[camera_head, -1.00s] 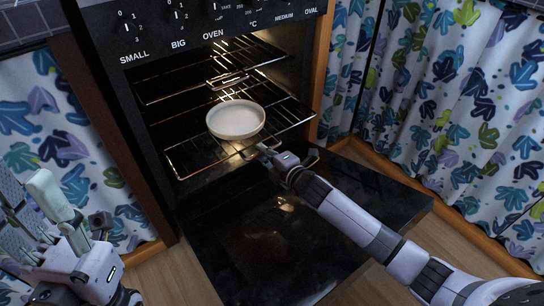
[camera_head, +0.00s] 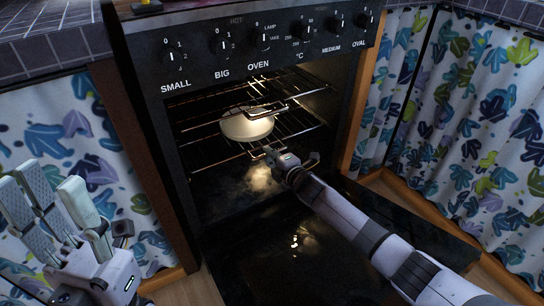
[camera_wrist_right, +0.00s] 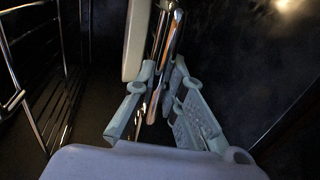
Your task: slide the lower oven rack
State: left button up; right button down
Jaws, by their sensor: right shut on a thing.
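The lower oven rack (camera_head: 297,127) is a chrome wire shelf inside the open oven. A pale round dish (camera_head: 246,126) sits on it, partly hidden under the upper rack. My right gripper (camera_head: 270,154) is at the front edge of the lower rack, shut on it. In the right wrist view, my right gripper's fingers (camera_wrist_right: 158,82) close around the chrome bars of the lower rack (camera_wrist_right: 167,42), beside the pale edge of the dish (camera_wrist_right: 135,42). My left gripper (camera_head: 48,184) is at the lower left, fingers apart and empty, away from the oven.
The upper rack (camera_head: 262,111) is just above the dish. The oven door (camera_head: 305,245) hangs open below my right arm. A knob panel (camera_head: 265,47) is above the opening. Patterned curtains (camera_head: 475,115) hang on both sides.

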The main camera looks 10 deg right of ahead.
jog(key=shift+w+d+r, duration=0.1)
jog(key=shift+w+r, duration=0.05)
jog(key=shift+r, duration=0.05)
jog(key=c, duration=2.1)
grip_release()
jog(key=shift+o, duration=1.4)
jog(key=shift+w+f, duration=0.15)
jog(key=shift+o, duration=0.8)
jog(key=shift+a, duration=0.2)
jog(key=v, duration=1.2)
